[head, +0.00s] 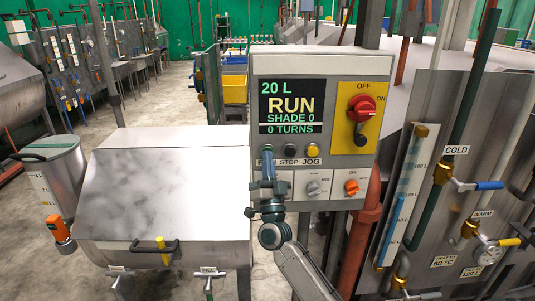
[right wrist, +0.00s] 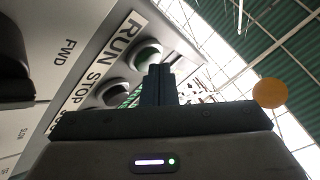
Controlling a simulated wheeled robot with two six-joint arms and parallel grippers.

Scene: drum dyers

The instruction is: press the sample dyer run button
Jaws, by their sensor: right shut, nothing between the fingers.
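The sample dyer control panel (head: 345,75) stands at centre, its display (head: 291,106) reading 20 L, RUN, SHADE 0, 0 TURNS. My right gripper (head: 268,156) is shut and empty, its tips pointing up at the panel's lower left. The run button is hidden behind it in the head view. In the right wrist view, the dark green run button (right wrist: 148,54) shows beside the RUN label, just left of my fingertips (right wrist: 160,70), which overlap its edge. I cannot tell if they touch. The dark stop button (head: 290,150) and yellow jog button (head: 313,150) are to the right.
A red rotary switch (head: 362,106) on a yellow plate and two lower knobs share the panel. A steel drum housing (head: 165,180) stands left of my right arm. Pipes and valves, one marked COLD with a blue handle (head: 489,185), crowd the right. Open floor lies at left.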

